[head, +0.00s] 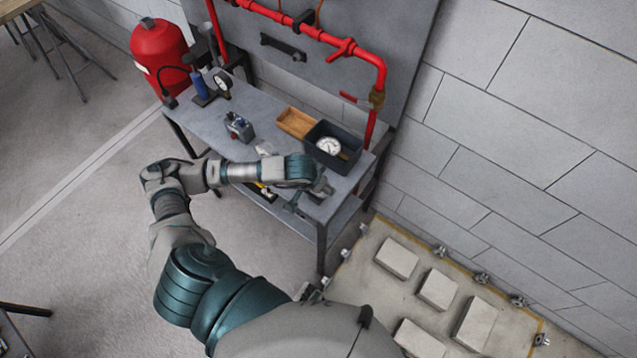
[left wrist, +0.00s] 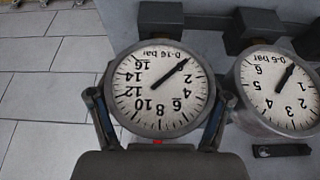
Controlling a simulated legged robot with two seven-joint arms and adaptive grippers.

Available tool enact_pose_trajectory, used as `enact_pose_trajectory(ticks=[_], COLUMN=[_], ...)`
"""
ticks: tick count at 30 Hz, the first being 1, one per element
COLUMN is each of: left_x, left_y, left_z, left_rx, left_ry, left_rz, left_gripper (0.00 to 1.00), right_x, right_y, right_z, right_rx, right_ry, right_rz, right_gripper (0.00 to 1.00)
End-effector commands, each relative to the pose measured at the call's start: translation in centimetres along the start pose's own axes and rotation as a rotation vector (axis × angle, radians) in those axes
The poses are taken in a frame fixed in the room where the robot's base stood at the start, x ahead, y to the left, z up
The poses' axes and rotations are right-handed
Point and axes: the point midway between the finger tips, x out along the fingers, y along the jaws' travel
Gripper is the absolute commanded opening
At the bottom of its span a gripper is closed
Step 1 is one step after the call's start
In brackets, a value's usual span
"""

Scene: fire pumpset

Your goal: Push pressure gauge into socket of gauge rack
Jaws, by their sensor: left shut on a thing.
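My left gripper (left wrist: 160,100) is shut on a round 0-16 bar pressure gauge (left wrist: 158,85), one finger on each side of its case. The white dial faces the left wrist camera and reads upside down. A second gauge, marked 0-6 bar (left wrist: 279,90), stands close to its right. Dark square blocks (left wrist: 160,17) lie just beyond the gauges; I cannot tell whether they belong to the gauge rack. In the head view my left gripper (head: 320,189) is over the bench's near right end, where the held gauge is hard to make out. My right gripper is not in view.
On the grey bench (head: 203,125) stand a dark bin (head: 342,170) with a white-faced gauge (head: 328,146) in it, a wooden tray (head: 297,122) and a small grey device (head: 238,126). A red pipe (head: 376,75) comes down behind the bin. A red tank (head: 160,52) stands at the far left.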

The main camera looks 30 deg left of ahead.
Motion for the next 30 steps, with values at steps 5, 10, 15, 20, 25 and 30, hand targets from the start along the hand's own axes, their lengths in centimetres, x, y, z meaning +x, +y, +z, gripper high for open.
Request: enact_pose_trajectory(ticks=[5,10,15,20,25,30], left_x=[0.1,0.1,0.1,-1.0,-4.4,-8.2], left_y=[-0.2,-0.3,-0.2,-0.1,-0.2,-0.2], left_z=[0.1,0.1,0.1,-0.1,-0.1,-0.1], left_rx=[-0.001,-0.001,-0.001,0.0,0.001,0.001], left_ry=[-0.003,-0.002,-0.002,0.001,0.003,0.003], left_rz=[-0.006,-0.003,-0.002,-0.002,-0.004,-0.003], left_gripper=[0.92,1.0,1.0,1.0,1.0,1.0], right_x=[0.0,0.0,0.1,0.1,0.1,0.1], right_y=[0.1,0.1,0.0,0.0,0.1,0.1], right_z=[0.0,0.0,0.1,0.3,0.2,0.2], right_rx=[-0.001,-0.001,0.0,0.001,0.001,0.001], right_ry=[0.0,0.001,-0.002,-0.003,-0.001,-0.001], right_rz=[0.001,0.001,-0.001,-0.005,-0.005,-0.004], right_gripper=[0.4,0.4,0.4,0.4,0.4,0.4])
